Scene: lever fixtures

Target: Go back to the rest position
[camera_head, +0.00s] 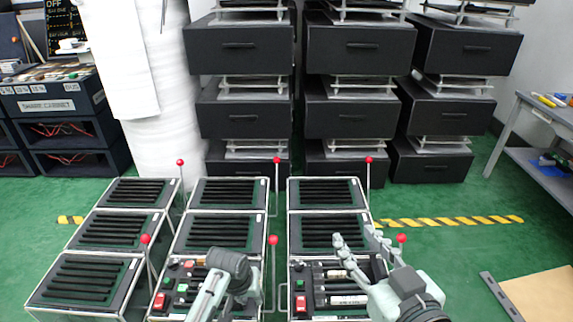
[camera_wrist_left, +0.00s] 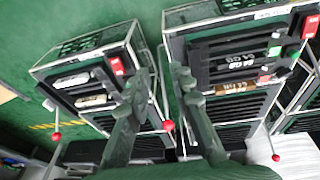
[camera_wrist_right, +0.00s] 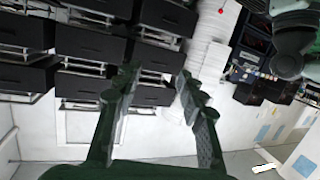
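My left gripper (camera_wrist_left: 158,80) is open, with nothing between its fingers in the left wrist view. In the head view my left arm (camera_head: 228,265) is over the front middle fixture, and its fingers are not clear. My right gripper (camera_head: 354,236) is open and empty, above the front right fixture. In the right wrist view its fingers (camera_wrist_right: 157,75) are spread, facing the black drawer units. The front middle fixture (camera_head: 168,298) and front right fixture (camera_head: 301,300) carry red and green buttons. Red-ball levers stand beside the fixtures, including one (camera_head: 273,240) near my left arm and one (camera_head: 401,239) near my right gripper.
More slotted black fixtures (camera_head: 226,231) stand in rows behind and to the left. Black drawer units (camera_head: 360,48) stand at the back. A grey table (camera_head: 540,112) is at the right. Green floor (camera_head: 455,255) is open at right, with a tan board (camera_head: 540,295).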

